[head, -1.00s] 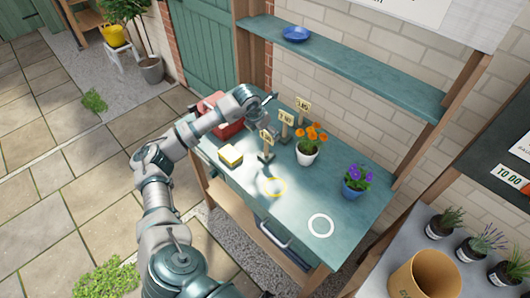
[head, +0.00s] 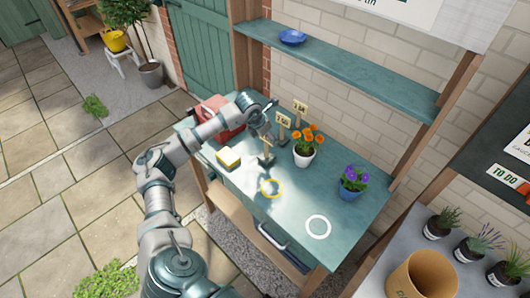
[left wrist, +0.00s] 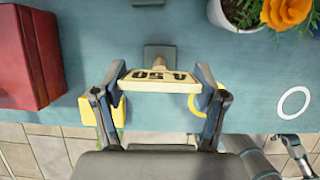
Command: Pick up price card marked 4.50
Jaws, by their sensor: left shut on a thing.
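A cream price card (left wrist: 160,80) sits between the fingertips of my left gripper (left wrist: 160,82) in the left wrist view. Its dark print is upside down there and looks like 4.50. A short post joins it to a dark base (left wrist: 160,54) on the bench. In the head view the left gripper (head: 266,132) is at the top of this front card (head: 267,145), partly covering it. The gripper is shut on the card, which appears upright over its base. Two other price cards stand behind it, a middle one (head: 283,120) and a rear one (head: 300,107).
The teal bench (head: 300,205) holds an orange-flower pot (head: 305,157), a purple-flower pot (head: 349,191), a yellow sponge-like block (head: 228,158) and a red box (head: 226,120). A yellow ring (head: 271,197) and a white ring (head: 318,240) mark its top. The front right is clear.

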